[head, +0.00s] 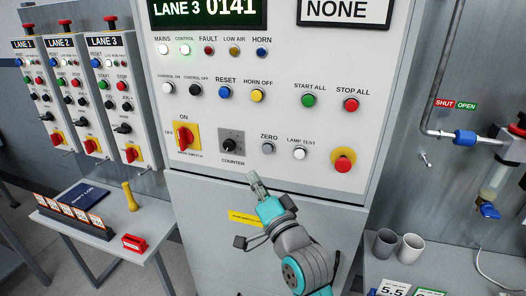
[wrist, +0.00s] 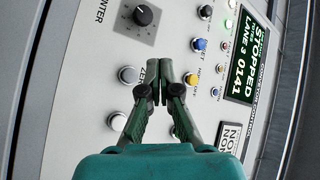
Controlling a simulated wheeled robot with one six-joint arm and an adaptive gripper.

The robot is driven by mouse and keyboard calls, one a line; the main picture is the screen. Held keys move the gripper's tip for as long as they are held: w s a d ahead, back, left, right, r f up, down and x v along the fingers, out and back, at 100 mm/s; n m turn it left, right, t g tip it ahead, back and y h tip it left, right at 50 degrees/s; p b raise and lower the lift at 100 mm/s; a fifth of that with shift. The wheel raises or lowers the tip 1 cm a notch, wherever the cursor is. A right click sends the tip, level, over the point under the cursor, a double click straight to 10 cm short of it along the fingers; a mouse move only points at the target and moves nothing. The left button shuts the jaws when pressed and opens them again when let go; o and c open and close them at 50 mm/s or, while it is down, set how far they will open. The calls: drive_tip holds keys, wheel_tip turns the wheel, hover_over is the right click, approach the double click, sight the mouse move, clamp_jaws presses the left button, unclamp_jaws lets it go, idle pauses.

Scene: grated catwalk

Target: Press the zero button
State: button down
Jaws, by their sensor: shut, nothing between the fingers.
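The zero button (head: 268,147) is a small grey round button under the label ZERO on the panel's lower row, between the counter knob (head: 231,145) and the white lamp test button (head: 299,154). My gripper (head: 253,178) is shut and empty, below and slightly left of the zero button in the head view. In the wrist view the picture is turned sideways; the zero button (wrist: 128,75) shows left of the shut fingertips (wrist: 160,77), which partly cover its label. I cannot tell the gap between the fingertips and the panel.
The red main switch (head: 183,137) and the red emergency knob (head: 342,160) stand out from the panel. A side table (head: 107,243) is at left. A pipe with a blue valve (head: 465,136) runs along the right wall.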

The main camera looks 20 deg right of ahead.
sight(263, 149)
drive_tip(key=shift+w+a+r, duration=0.1)
drive_tip(key=shift+w+r, duration=0.05)
drive_tip(key=shift+r, duration=0.2)
drive_tip(key=shift+w+d, duration=0.85)
drive_tip(key=shift+w, duration=0.35)
drive_tip(key=shift+w+d, duration=0.9)
drive_tip(key=shift+w, duration=0.3)
drive_tip(key=shift+w+d, duration=0.85)
drive_tip(key=shift+w, duration=0.35)
drive_tip(key=shift+w+d, duration=0.1)
drive_tip(key=shift+w+d, duration=0.15)
drive_tip(key=shift+w, duration=0.05)
drive_tip(key=shift+w+d, duration=0.45)
drive_tip(key=shift+w, duration=0.2)
drive_tip(key=shift+s+a, duration=0.1)
idle(0.6)
drive_tip(key=shift+s+a, duration=0.6)
drive_tip(key=shift+s, duration=0.3)
drive_tip(key=shift+s+a, duration=0.1)
